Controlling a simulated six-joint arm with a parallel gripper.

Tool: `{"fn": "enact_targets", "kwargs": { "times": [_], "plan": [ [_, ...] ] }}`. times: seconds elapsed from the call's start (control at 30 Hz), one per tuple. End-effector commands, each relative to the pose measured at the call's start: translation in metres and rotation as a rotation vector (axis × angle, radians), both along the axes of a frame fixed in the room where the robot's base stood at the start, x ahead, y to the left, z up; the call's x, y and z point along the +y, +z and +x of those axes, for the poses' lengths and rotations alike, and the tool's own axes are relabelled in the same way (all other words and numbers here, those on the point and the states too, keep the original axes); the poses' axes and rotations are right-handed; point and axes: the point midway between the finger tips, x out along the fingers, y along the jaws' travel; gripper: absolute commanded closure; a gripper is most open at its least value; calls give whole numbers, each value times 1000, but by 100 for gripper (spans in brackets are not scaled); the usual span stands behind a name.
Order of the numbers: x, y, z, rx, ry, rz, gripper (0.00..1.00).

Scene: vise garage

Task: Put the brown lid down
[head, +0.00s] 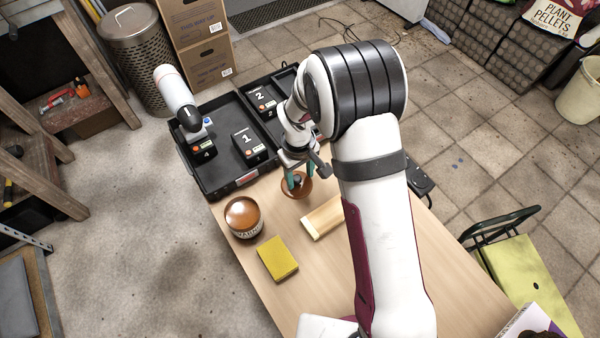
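The brown lid (301,192) is a small round disc with a dark knob, at the end of my gripper (298,178), above the wooden table (340,271). My gripper points down, with its teal fingertips on either side of the knob, and looks shut on it. The lid's far side is partly hidden by the fingers. I cannot tell whether the lid touches the tabletop or hangs just above it.
An open varnish tin (244,218) with brown contents stands left of the lid. A yellow sponge (277,258) and a wooden block (322,217) lie nearby. A black tray (214,182) with numbered black boxes (248,145) and a white cylindrical tool (176,90) is behind.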

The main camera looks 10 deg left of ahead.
Motion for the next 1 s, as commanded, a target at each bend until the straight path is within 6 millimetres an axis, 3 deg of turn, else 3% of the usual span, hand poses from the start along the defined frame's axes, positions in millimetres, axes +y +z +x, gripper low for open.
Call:
{"fn": "enact_targets", "kwargs": {
  "times": [0.2, 0.5, 0.6, 0.83, 0.93, 1.0],
  "plan": [
    [0, 10, 0, -1, -1, 1, 41],
    [2, 92, -2, -2, 0, 2, 41],
    [2, 111, -3, -1, -1, 3, 41],
    [1, 124, -4, 2, -3, 1, 41],
    [-20, 143, -15, 4, -106, 14, 41],
    [-54, 172, -40, 16, -288, 35, 41]
  ]
}}
